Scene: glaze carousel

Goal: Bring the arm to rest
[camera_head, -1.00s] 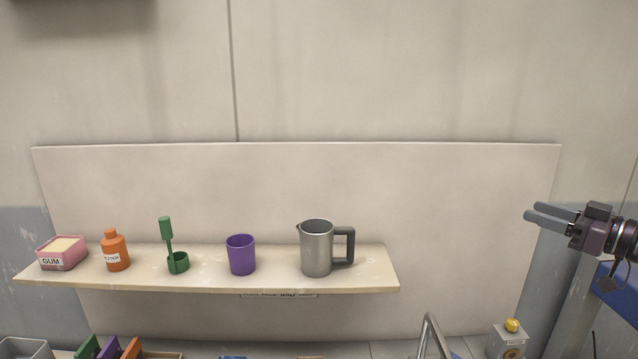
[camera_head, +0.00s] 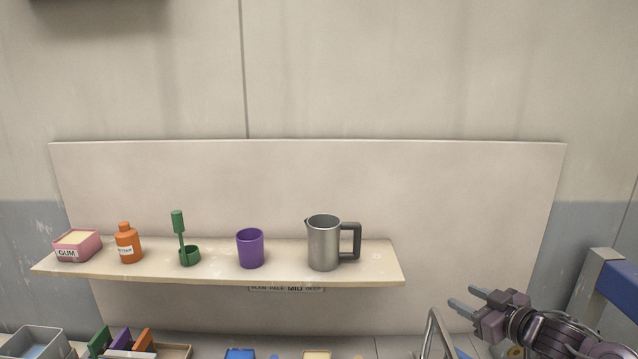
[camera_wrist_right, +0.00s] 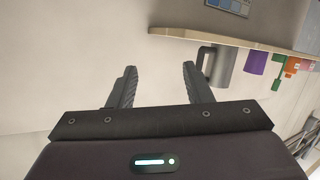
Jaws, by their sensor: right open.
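My right gripper (camera_head: 469,298) is at the lower right of the head view, in front of the pale back panel and right of the shelf. Its two fingers are apart with nothing between them. In the right wrist view the open fingers (camera_wrist_right: 158,85) face the bare panel, and the shelf edge is above them to the right. My left gripper is not in view.
The shelf (camera_head: 205,273) holds a pink GUM box (camera_head: 77,246), an orange bottle (camera_head: 129,243), a green holder (camera_head: 190,256), a purple cup (camera_head: 250,249) and a grey jug (camera_head: 323,244). Below are a grey bin (camera_head: 35,343), a metal rail (camera_head: 430,325) and a blue beam (camera_head: 617,283).

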